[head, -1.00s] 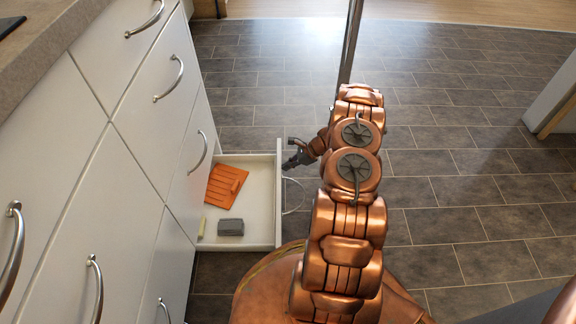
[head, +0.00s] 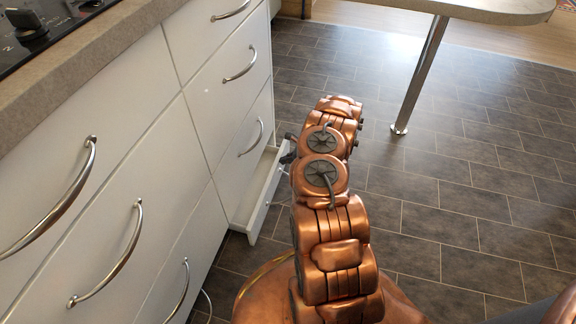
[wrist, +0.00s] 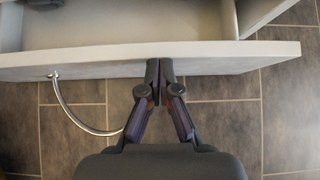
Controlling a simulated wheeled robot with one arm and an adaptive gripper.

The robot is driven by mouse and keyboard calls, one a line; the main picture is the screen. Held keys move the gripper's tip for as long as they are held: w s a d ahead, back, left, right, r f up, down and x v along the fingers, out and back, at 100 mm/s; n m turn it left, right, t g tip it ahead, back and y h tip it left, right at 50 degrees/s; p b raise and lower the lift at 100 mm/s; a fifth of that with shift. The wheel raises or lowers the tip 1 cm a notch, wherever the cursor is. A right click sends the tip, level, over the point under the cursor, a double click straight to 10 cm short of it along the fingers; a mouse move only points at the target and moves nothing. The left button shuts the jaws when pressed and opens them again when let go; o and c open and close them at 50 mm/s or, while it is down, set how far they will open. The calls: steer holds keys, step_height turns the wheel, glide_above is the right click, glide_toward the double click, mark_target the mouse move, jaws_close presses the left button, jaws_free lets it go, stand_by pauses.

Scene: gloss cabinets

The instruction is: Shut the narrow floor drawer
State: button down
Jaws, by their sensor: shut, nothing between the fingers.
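The narrow floor drawer (head: 263,199) is partly open at the bottom of the white cabinets in the head view. Its pale front panel (wrist: 230,55) spans the wrist view, with the curved metal handle (wrist: 80,115) to the left of my fingers. My gripper (wrist: 160,70) is shut and empty. Its fingertips are at the outer face of the front panel, right of the handle, and appear to touch it. In the head view my gripper (head: 287,150) is small beside the drawer and partly hidden by my arm. The drawer's contents are hidden there.
White cabinet fronts with curved handles (head: 110,255) line the left, under a stone-look worktop (head: 75,85) with a hob (head: 45,35). A table with a metal leg (head: 420,75) stands at the back right. The tiled floor (head: 450,210) to the right is clear.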

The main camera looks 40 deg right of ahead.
mark_target(277, 160)
steer(key=shift+w+a, duration=0.55)
steer(key=shift+w, duration=0.2)
steer(key=shift+w+a, duration=0.55)
steer(key=shift+w, duration=0.15)
